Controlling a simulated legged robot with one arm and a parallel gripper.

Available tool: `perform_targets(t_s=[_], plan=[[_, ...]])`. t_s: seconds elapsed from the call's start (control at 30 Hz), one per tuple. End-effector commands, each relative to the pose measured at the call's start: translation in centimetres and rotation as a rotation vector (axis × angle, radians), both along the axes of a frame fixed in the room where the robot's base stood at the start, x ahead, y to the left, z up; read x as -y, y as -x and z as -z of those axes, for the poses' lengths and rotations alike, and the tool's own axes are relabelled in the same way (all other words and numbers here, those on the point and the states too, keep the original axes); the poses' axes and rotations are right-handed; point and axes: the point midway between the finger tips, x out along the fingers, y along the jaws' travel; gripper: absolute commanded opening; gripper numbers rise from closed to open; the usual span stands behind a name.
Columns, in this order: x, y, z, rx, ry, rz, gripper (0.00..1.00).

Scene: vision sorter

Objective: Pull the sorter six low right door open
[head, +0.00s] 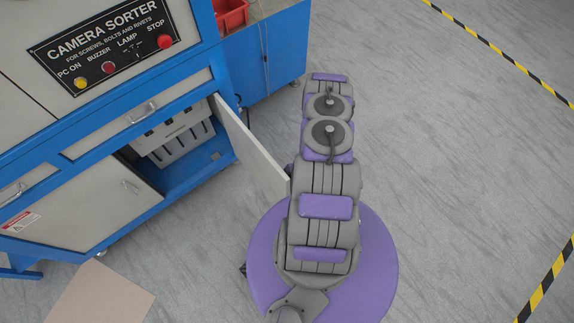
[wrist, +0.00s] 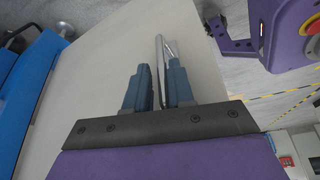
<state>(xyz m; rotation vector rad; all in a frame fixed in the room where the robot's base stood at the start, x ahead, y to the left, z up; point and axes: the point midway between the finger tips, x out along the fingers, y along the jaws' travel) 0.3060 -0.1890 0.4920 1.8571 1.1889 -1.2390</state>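The low right door (head: 250,150) of the blue sorter stands swung far out from its opening, and the cabinet inside shows. In the wrist view the pale door panel (wrist: 100,75) fills the middle, with its metal bar handle (wrist: 159,60) upright between the fingers. My gripper (wrist: 160,85) has its two blue-grey fingers close on both sides of the handle and appears shut on it. In the head view my arm hides the gripper, the handle and the door's outer end.
The low left door (head: 115,195) is closed. A drawer (head: 140,115) sits above the opening. A cardboard sheet (head: 100,295) lies on the floor at lower left. A blue cabinet with a red bin (head: 231,14) stands behind. The floor to the right is clear up to striped tape (head: 500,52).

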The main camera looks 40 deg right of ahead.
Motion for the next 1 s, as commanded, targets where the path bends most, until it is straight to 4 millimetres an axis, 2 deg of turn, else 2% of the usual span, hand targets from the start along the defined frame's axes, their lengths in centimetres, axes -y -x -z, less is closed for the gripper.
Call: perform_targets(t_s=[0.17,0.33,1.0], plan=[[0.0,0.1,-0.1,-0.002,0.0,0.001,0.22],[0.4,0.3,-1.5,-0.002,0.001,0.001,0.22],[5.1,2.2,-13.2,0.001,0.003,0.0,0.22]])
